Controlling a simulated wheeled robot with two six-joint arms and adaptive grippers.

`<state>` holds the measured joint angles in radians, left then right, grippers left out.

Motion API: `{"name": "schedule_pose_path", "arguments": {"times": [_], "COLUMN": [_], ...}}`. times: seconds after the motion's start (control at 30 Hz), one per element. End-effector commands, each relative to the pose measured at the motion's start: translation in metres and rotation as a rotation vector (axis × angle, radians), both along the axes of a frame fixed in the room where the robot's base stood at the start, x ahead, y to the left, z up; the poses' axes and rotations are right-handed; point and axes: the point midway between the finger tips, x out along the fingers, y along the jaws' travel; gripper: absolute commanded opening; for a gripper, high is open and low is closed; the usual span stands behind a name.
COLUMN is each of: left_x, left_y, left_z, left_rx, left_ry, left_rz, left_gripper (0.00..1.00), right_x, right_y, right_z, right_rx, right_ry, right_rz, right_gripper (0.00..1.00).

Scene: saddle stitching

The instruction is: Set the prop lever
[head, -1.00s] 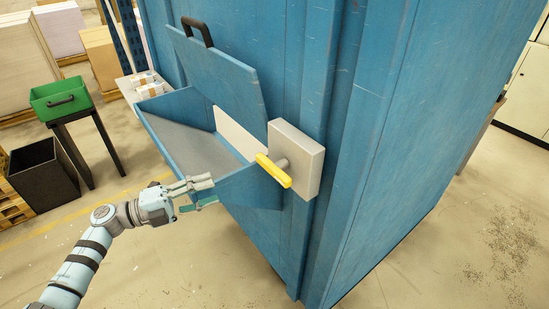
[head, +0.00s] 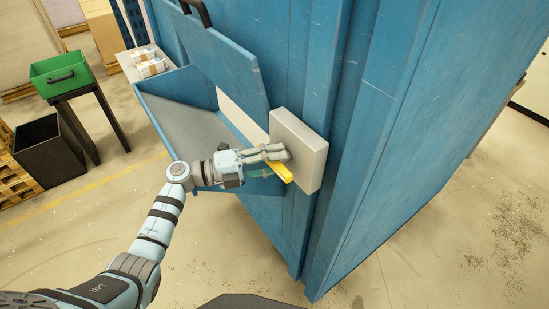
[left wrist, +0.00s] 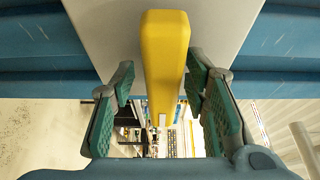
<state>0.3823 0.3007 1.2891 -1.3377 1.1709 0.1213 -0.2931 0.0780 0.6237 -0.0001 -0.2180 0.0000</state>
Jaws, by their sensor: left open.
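The yellow prop lever (head: 281,171) sticks out from a grey box (head: 304,150) on the side of the blue machine, beside its chute. My left gripper (head: 276,158) is at the lever and covers part of it in the head view. In the left wrist view the lever (left wrist: 165,65) stands between the two open fingers of the gripper (left wrist: 165,108), with a gap visible on each side. The grey box (left wrist: 110,25) lies behind the lever there. The lever's hub is hidden by the gripper. My right gripper is not in view.
The blue chute (head: 190,115) with its raised flap (head: 222,60) is just left of the grey box. A green bin (head: 62,72) on a stand and a black bin (head: 48,162) stand at the far left. The floor in front is clear.

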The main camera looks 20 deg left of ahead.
Motion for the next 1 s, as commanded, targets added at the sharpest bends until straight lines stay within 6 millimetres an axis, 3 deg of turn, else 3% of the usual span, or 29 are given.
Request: {"name": "schedule_pose_path", "arguments": {"times": [0.23,0.5,1.0], "left_x": [0.001,0.001,0.001], "left_y": [-0.001,-0.001,-0.001], "left_z": [-0.001,-0.001,0.0], "left_rx": [0.001,0.0,0.072], "left_ry": [0.0,0.0,-0.061], "left_rz": [0.0,0.0,0.002], "left_gripper": [0.42,0.0,0.0], "right_x": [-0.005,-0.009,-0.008], "right_y": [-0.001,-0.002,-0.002], "right_z": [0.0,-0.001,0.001], "right_rx": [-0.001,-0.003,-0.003], "right_ry": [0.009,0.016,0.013], "right_rz": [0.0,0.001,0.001], "right_gripper": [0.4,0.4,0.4]}}
